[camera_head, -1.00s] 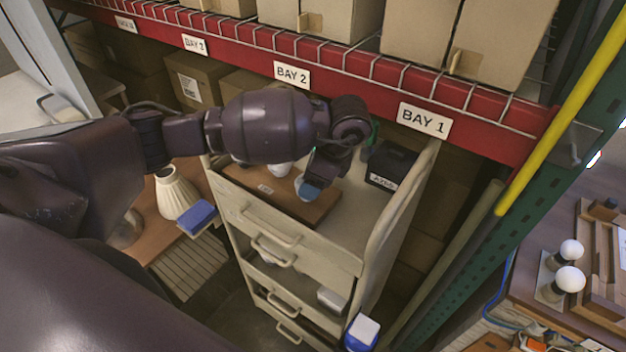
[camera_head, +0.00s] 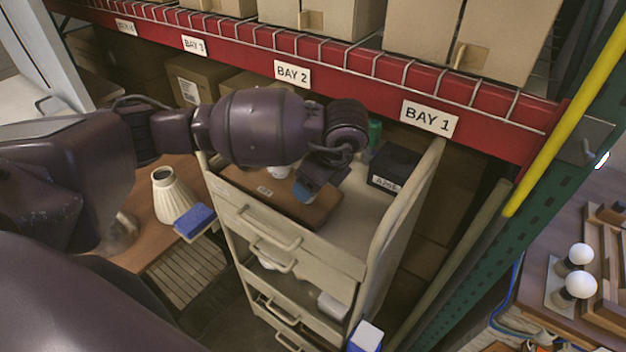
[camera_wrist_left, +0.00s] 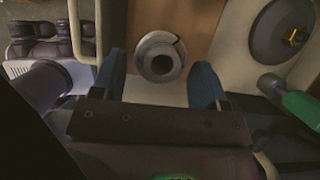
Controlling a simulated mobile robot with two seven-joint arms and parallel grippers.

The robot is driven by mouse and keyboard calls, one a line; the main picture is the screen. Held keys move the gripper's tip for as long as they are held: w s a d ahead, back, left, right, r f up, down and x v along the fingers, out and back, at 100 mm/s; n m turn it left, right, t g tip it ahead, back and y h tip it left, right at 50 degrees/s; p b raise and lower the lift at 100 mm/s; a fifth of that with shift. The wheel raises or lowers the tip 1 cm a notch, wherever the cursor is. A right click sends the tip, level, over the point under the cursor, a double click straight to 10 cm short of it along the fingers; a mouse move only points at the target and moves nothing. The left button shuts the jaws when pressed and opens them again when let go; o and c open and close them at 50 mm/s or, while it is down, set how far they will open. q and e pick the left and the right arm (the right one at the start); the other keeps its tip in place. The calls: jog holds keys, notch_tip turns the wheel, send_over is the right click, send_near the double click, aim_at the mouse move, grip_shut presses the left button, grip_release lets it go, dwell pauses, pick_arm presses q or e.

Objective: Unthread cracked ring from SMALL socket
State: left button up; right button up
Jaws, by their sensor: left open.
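In the left wrist view a pale round socket (camera_wrist_left: 157,68) stands on a brown board, seen from above. A pale ring (camera_wrist_left: 150,42) with a dark crack at its upper right sits around its top. My left gripper (camera_wrist_left: 158,77) is open, with one blue fingertip on each side of the socket and ring. Gaps show on both sides, so neither finger appears to touch. In the head view my left gripper (camera_head: 304,191) is low over the board (camera_head: 262,190) on the cart top, and hides most of the socket. My right gripper is in neither view.
A black labelled box (camera_head: 393,167) stands right of the board, inside the cart's raised side (camera_head: 405,230). A grey disc with a brass nut (camera_wrist_left: 285,32) and a green-handled tool (camera_wrist_left: 302,108) lie nearby. The red shelf beam (camera_head: 350,85) runs behind my arm.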

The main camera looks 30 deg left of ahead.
pick_arm(q)
jog(key=c, duration=0.8)
jog(key=shift+n, duration=0.5)
jog(key=shift+c, duration=0.2)
jog(key=o, duration=0.3)
jog(key=c, duration=0.3)
jog(key=shift+r+p, duration=0.6)
jog(key=shift+r, duration=0.3)
jog(key=shift+r+p, duration=0.85)
jog(key=shift+r, duration=0.75)
